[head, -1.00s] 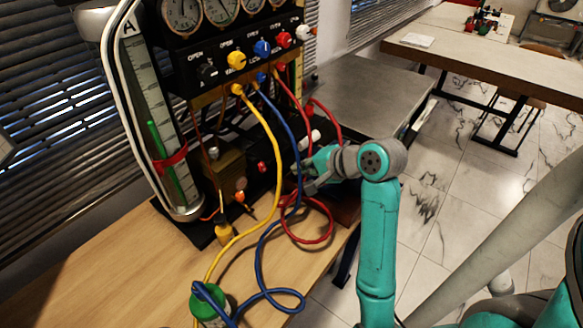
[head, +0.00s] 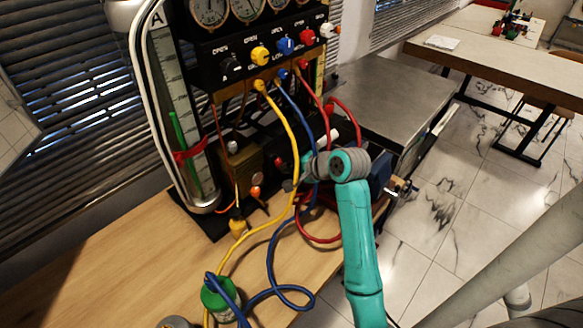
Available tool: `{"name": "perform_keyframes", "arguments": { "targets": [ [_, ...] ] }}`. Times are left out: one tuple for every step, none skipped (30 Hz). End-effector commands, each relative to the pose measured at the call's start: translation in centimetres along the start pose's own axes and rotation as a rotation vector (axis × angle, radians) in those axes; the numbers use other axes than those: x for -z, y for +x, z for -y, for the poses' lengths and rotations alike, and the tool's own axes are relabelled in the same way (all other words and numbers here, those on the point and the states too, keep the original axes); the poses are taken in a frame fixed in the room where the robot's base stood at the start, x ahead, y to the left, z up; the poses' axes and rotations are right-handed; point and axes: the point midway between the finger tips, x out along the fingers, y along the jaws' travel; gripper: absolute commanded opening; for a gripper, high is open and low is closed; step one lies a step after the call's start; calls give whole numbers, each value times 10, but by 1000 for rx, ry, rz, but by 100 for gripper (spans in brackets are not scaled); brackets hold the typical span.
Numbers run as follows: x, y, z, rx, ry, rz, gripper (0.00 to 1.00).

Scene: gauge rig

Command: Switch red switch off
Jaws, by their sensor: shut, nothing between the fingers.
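A small red round part (head: 279,161), which looks like the red switch, sits on the dark lower box of the gauge rig, left of my wrist. Its on or off position is too small to tell. My gripper (head: 303,180) is low in front of this box, right of the red part. It is shut and empty. Its fingers are mostly hidden behind the hoses and my wrist, and I cannot tell whether they touch anything.
Yellow (head: 283,203), blue (head: 270,255) and red (head: 318,240) hoses hang around my gripper and loop on the wooden table (head: 130,275). An orange lamp (head: 255,191) stands left. A dark blue part (head: 380,172) with metal ends is right of my wrist. The table's front left is clear.

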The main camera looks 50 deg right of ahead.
Motion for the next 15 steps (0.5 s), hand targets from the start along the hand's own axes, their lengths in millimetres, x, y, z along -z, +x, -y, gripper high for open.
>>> {"name": "perform_keyframes", "arguments": {
  "targets": [
    [0, 0, 0, 0, 0, 0, 0],
    [0, 0, 0, 0, 0, 0, 0],
    [0, 0, 0, 0, 0, 0, 0],
    [0, 0, 0, 0, 0, 0, 0],
    [0, 0, 0, 0, 0, 0, 0],
    [0, 0, 0, 0, 0, 0, 0],
    [0, 0, 0, 2, 0, 0, 0],
    [0, 1, -1, 6, 0, 1, 0],
    [0, 2, -2, 14, 0, 2, 0],
    [-1, 3, -2, 24, 1, 3, 0],
    [-1, 4, -3, 36, 2, 4, 0],
    [-1, 6, -4, 56, 2, 4, 0],
    [-1, 8, -5, 73, 1, 4, 0],
    [-1, 7, -2, 72, -1, 3, 0],
    [0, 7, -2, 71, -2, 3, 0]
  ]
}}
